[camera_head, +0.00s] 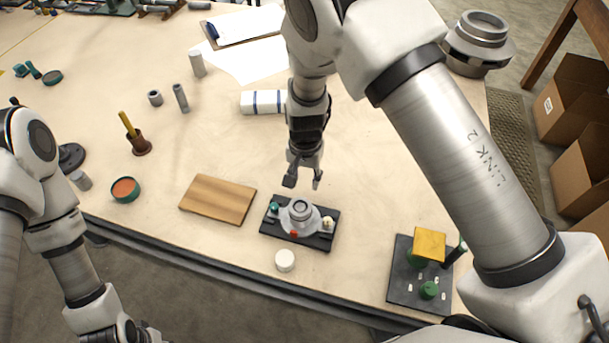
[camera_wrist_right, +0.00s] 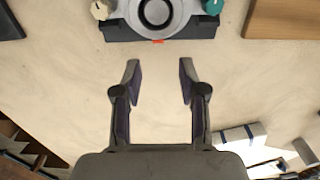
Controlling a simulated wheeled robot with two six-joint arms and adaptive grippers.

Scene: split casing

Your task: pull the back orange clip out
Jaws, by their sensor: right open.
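The split casing (camera_head: 299,214), a grey round housing, sits on a dark base plate (camera_head: 318,243). It shows at the top of the right wrist view (camera_wrist_right: 157,12), partly cut off. The back orange clip (camera_wrist_right: 157,41) shows as a small orange piece at the plate edge facing my right gripper. It is hidden behind the housing in the head view. A front orange-red clip (camera_head: 293,233) shows on the near side. My right gripper (camera_head: 302,184) is open and empty behind the casing, apart from the back clip. My left arm shows at left, its fingers out of view.
A wooden board (camera_head: 218,199) lies left of the plate. A white round cap (camera_head: 285,260) stands in front. A dark fixture plate (camera_head: 404,290) with green parts and a yellow block is at right. A white-blue roll (camera_head: 262,102) lies behind.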

